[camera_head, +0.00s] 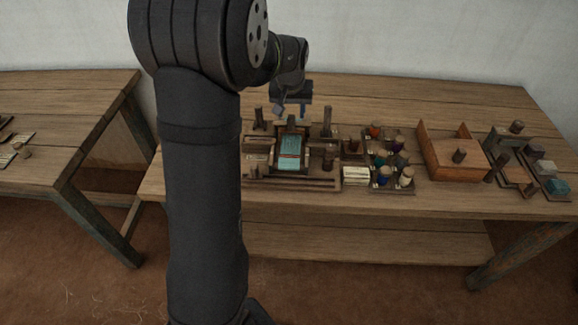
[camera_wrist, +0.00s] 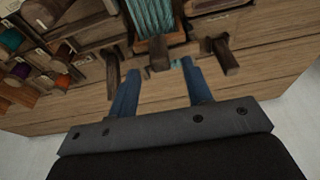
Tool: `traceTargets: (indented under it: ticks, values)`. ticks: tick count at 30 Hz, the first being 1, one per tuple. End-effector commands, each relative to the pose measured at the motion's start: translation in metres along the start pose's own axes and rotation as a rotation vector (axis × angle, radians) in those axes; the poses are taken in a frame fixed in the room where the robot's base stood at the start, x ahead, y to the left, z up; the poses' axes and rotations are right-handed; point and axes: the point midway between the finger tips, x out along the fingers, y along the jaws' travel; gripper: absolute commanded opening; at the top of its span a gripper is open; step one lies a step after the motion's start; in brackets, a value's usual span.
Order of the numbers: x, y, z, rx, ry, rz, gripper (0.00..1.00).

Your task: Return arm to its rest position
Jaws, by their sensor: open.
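My arm rises at the left-centre of the head view, and my gripper (camera_head: 292,110) hangs above the small loom (camera_head: 290,152) on the wooden table. In the wrist view my gripper (camera_wrist: 158,80) shows two blue fingers spread apart with nothing between them. Beyond the fingertips is the loom's teal warp (camera_wrist: 151,15) with a wooden bar at its end. Dark wooden posts (camera_wrist: 112,75) stand near the fingers. I cannot tell whether the fingers touch any of them.
Right of the loom stands a rack of coloured thread spools (camera_head: 388,160). Farther right are an open wooden box (camera_head: 450,155) and a tray of small blocks (camera_head: 530,165). Another table (camera_head: 60,125) stands at left. The back of the main table is largely clear.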

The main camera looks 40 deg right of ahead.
Motion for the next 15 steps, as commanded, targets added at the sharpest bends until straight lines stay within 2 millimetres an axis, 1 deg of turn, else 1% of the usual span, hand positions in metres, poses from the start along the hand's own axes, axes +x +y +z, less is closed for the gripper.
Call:
traceTargets:
  ticks: [1, 6, 15]
  values:
    - [-0.005, 0.0, -0.002, 0.0, 0.002, 0.0, 0.45]
    - [-0.016, 0.0, -0.004, 0.0, 0.002, 0.0, 0.45]
    - [-0.018, 0.0, -0.005, 0.0, 0.0, 0.0, 0.45]
